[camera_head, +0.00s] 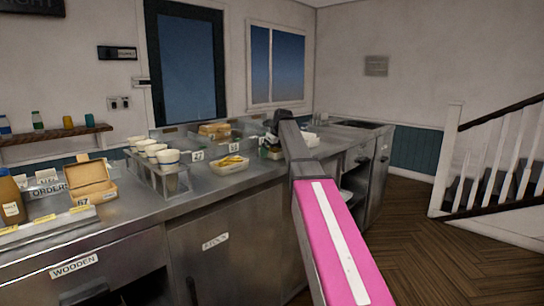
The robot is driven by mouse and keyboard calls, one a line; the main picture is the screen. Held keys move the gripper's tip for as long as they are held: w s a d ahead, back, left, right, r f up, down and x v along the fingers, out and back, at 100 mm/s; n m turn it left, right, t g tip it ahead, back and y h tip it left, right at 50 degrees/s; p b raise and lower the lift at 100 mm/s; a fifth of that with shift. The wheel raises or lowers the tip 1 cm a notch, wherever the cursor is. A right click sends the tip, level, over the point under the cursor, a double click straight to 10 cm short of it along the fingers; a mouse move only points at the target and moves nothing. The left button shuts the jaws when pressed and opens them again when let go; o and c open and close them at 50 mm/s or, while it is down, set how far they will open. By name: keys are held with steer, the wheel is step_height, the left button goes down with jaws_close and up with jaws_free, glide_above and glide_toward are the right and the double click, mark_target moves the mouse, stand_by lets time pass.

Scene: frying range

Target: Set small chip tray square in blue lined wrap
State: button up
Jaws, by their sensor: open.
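A small pale tray (230,168) with yellow chips in it sits on the steel counter, left of my arm. I cannot make out a blue lined wrap in this view. My gripper (270,142) is small and dark at the far end of my arm, low over the counter and to the right of the chip tray. It is open. My arm link hides part of it and the counter behind. Whether it touches anything there cannot be told.
A steel rack of white cups (165,158) stands left of the tray. An open cardboard box (91,181) and a brown bottle (11,200) are farther left. Number cards (197,156) stand near the tray. A white item (309,140) lies right of my arm. The wooden floor (440,260) at right is clear.

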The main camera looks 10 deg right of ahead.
steer(key=shift+f, duration=0.1)
steer(key=c, duration=1)
steer(key=shift+o, duration=0.2)
